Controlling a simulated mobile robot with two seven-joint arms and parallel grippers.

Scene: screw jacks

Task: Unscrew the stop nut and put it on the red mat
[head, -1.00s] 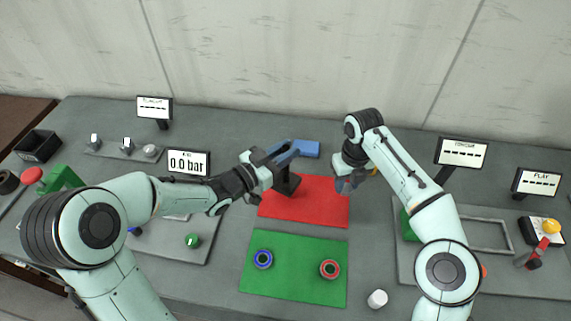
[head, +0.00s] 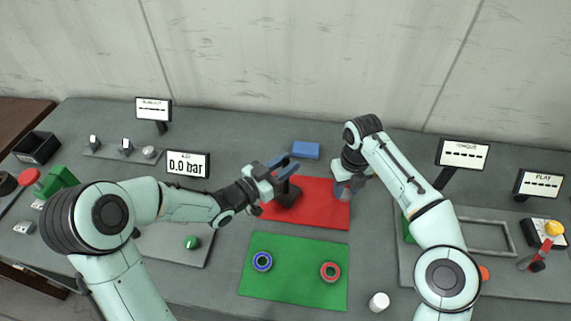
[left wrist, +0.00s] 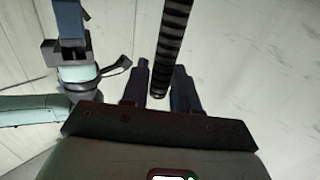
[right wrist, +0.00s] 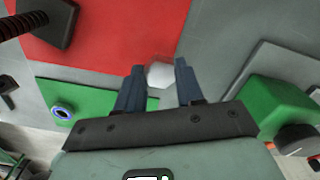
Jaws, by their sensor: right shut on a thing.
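The stop nut, a pale grey-white piece (right wrist: 160,75), sits between the fingers of my right gripper (right wrist: 160,82), which is shut on it. My right gripper (head: 347,188) is above the right edge of the red mat (head: 325,212); the nut is not clear in the head view. The jack's black base (head: 288,196) is on the mat's left part. Its dark threaded rod (left wrist: 173,40) passes between the fingers of my left gripper (left wrist: 160,85). These fingers look open, close around the rod. My left gripper also shows in the head view (head: 284,167), over the base.
A green mat (head: 295,282) with a blue ring (head: 262,261) and a red ring (head: 330,271) lies in front. A blue block (head: 305,150) is behind the red mat. A white cylinder (head: 379,301) stands at front right. The red mat's middle is clear.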

